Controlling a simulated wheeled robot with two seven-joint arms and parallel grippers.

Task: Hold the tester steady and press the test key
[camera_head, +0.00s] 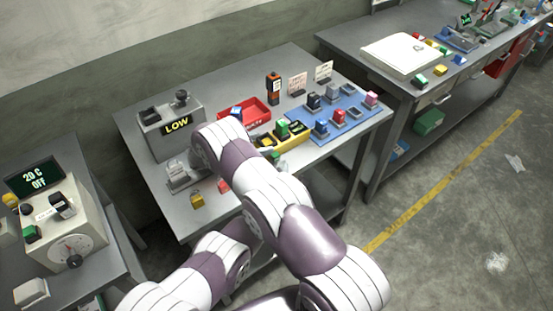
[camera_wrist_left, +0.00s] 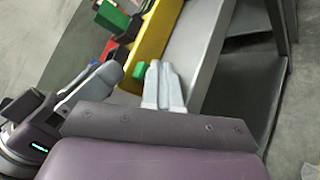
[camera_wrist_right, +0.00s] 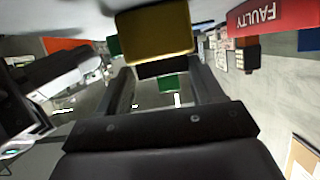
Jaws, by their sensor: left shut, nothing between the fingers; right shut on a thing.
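The yellow tester (camera_head: 292,137) stands near the table's front edge, with black parts and a green block on top. In the left wrist view its yellow side (camera_wrist_left: 157,40) shows, with a small green key (camera_wrist_left: 138,71) on it. My left gripper (camera_wrist_left: 160,68) is shut and empty, its fingertips close beside the green key. I cannot tell if they touch it. In the head view my arms hide it. My right gripper (camera_wrist_right: 160,72) is shut on the yellow tester (camera_wrist_right: 155,32); its fingers also show left of the tester in the left wrist view (camera_wrist_left: 95,80).
A grey box with a LOW display (camera_head: 172,127) stands at the table's back left. A red tray (camera_head: 258,114), marked FAULTY in the right wrist view, is behind the tester. A blue mat (camera_head: 350,125) with several small blocks lies right. A yellow cube (camera_head: 197,200) lies near the front.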

